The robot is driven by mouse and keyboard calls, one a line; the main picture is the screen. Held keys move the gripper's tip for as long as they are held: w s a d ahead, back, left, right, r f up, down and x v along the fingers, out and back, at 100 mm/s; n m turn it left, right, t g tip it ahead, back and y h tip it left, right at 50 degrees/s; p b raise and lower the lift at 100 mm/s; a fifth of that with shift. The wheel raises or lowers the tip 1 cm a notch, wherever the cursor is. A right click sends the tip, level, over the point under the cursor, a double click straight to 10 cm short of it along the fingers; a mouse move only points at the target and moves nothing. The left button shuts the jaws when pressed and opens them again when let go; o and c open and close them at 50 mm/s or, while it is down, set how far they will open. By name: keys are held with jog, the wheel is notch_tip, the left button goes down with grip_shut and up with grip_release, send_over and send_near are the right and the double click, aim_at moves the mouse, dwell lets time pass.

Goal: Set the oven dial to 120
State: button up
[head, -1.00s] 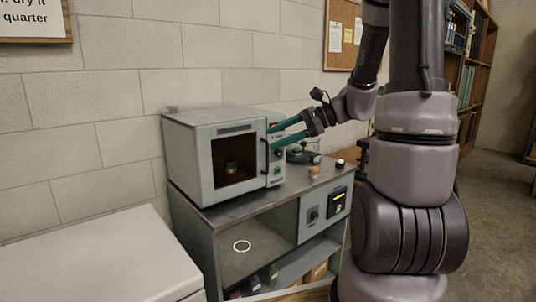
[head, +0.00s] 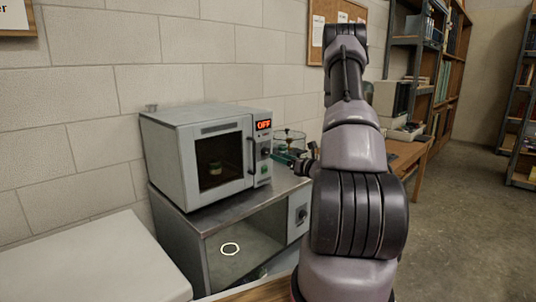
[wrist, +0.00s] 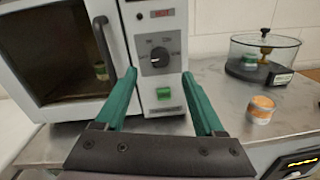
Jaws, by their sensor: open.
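The grey oven (head: 180,118) stands on a metal bench with its door closed. Its red display (head: 264,125) reads OFF. The round black oven dial (wrist: 159,57) is on the panel right of the door handle, with a pale mark on its knob; I cannot read its setting. A green button (wrist: 163,94) sits below the dial. My gripper (wrist: 158,74) is open and empty, its green fingers either side of the dial and button in the wrist view, apart from the dial. In the head view my gripper (head: 283,158) is partly hidden by my arm.
A green-banded jar (head: 215,169) shows through the oven window. Right of the oven stand a glass vessel (wrist: 262,58) and a small orange-labelled jar (wrist: 261,109). The door handle (wrist: 103,42) is left of the gripper. A white ring (head: 230,249) lies on the bench's lower shelf.

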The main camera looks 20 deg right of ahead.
aim_at(268, 152)
jog(key=x, duration=0.7)
jog(key=shift+w+a, duration=0.1)
jog(key=shift+w, duration=0.05)
grip_shut()
